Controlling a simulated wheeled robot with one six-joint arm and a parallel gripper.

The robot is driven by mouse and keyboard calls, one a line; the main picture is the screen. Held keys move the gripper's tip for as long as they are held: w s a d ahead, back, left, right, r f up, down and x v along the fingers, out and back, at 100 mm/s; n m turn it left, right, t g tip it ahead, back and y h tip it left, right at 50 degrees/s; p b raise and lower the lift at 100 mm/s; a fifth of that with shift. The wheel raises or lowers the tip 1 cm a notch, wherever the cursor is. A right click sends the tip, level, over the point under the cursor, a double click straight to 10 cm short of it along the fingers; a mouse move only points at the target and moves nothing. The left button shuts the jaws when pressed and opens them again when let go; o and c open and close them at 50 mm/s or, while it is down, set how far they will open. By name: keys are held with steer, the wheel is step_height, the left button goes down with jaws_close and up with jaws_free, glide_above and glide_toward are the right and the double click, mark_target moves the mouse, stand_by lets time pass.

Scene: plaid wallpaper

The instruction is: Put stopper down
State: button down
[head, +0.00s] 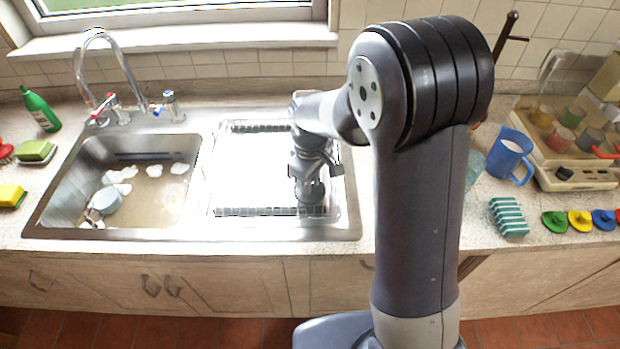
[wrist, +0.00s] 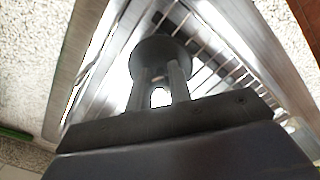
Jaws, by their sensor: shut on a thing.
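My gripper (wrist: 160,75) is shut on a dark round stopper (wrist: 160,50), whose disc shows just past the fingertips in the wrist view. In the head view my gripper (head: 310,190) is low over the right part of the metal draining board (head: 230,222). In the wrist view, the wires of a rack (wrist: 215,55) show behind the stopper. I cannot tell whether the stopper touches the board.
At right are a blue mug (head: 510,155), a striped turquoise sponge (head: 508,217) and several coloured knobbed discs (head: 580,220). The board's left part is clear.

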steer(key=shift+f, duration=0.1)
steer(key=c, duration=1.8)
jaws_free()
steer(key=shift+f, duration=0.1)
steer(key=o, duration=0.5)
step_height(320, 180, up, 12)
steer(key=b, duration=0.1)
steer(key=shift+r, duration=0.25)
steer(key=shift+f, duration=0.15)
